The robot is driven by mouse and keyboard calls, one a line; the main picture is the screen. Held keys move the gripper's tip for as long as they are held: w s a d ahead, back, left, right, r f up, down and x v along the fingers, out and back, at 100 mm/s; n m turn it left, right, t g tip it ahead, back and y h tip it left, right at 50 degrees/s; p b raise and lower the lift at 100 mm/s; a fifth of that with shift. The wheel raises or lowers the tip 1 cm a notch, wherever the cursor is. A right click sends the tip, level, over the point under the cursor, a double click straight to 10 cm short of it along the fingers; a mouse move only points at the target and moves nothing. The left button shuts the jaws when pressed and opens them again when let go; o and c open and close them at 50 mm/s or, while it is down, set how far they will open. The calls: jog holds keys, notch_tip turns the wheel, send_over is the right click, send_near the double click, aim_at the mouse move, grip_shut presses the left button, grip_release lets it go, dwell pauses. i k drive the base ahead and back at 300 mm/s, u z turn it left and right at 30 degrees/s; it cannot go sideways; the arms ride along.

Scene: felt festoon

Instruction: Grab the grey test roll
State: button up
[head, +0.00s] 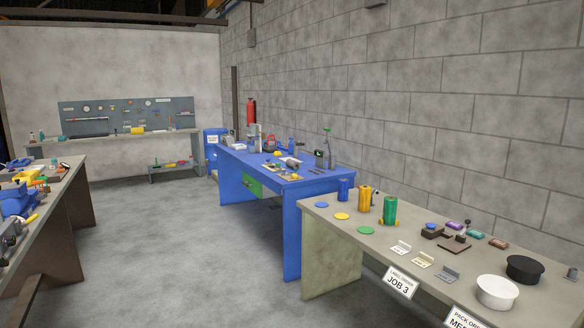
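A small dark grey, roll-like thing (291,162) lies on the blue workbench (322,178), in the middle distance of the head view. It may be the grey test roll, but it is too small to tell for sure. Small parts lie close around it on the bench top. My gripper is not in view, so its state and its place relative to the roll do not show.
A grey bench (325,209) at right bears blue, yellow and green cylinders (363,199), a white bowl (497,291) and a black one (525,269). Another bench (60,190) stands at left. The concrete floor (180,250) between is clear. A pegboard bench is at the back.

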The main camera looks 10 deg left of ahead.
aim_at(292, 164)
jog(key=u, duration=0.5)
jog(key=i, duration=1.2)
jog(key=u, duration=1)
jog(key=i, duration=3.15)
jog(key=z, duration=0.85)
jog(key=i, duration=1.25)
jog(key=z, duration=0.45)
